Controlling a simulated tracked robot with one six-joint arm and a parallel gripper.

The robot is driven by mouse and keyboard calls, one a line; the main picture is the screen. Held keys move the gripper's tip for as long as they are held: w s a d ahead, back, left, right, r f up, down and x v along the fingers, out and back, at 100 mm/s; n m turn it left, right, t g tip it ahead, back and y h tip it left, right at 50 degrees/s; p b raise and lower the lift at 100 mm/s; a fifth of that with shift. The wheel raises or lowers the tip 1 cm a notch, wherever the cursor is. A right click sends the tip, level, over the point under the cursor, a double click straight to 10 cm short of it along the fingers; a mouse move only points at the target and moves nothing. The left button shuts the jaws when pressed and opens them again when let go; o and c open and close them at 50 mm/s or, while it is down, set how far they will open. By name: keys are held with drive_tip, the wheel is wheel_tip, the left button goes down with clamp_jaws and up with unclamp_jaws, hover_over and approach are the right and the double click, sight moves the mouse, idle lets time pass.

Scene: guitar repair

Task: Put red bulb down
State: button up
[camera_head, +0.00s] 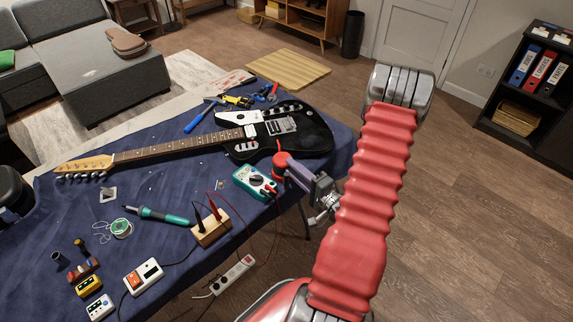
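The red bulb (279,158) is small and rounded, with a thin red tip pointing up. It is at the near right part of the blue-covered table, between the guitar and the multimeter. My gripper (287,168) reaches in from the right over the table edge. Its fingers are around the bulb and appear closed on it; they partly hide it. I cannot tell whether the bulb touches the cloth or is just above it.
The black electric guitar (315,135) lies just behind the bulb. The teal multimeter (256,182) is close at its left front. A wooden block (210,228) with leads and a soldering iron (158,215) lie further left. Bare blue cloth (340,150) shows right of the guitar.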

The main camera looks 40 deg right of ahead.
drive_tip(key=s, duration=0.6)
drive_tip(key=shift+s+a, duration=0.2)
drive_tip(key=shift+s, duration=0.15)
idle(0.7)
